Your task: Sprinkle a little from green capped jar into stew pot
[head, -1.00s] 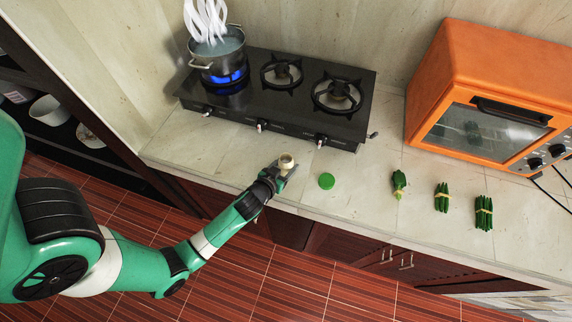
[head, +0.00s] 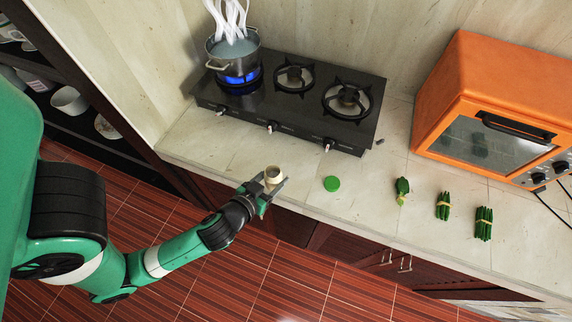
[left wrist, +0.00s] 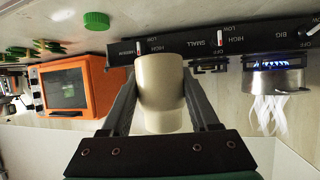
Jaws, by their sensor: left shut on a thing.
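A small cream jar (head: 272,176), with no cap on it, is held by my left gripper (head: 268,186) near the counter's front edge. In the left wrist view, the jar (left wrist: 160,92) is between the two fingers. The green cap (head: 332,184) lies on the counter to the right of the gripper; it also shows in the left wrist view (left wrist: 96,20). The steel stew pot (head: 233,55) stands on the lit left burner, with liquid inside and white steam rising. The jar is apart from the pot. My right gripper is not in view.
The black three-burner stove (head: 300,100) stands at the back; its other two burners are empty. An orange oven (head: 480,80) stands at the right. Tied green bundles (head: 443,206) lie on the counter at the right. Counter between jar and stove is clear.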

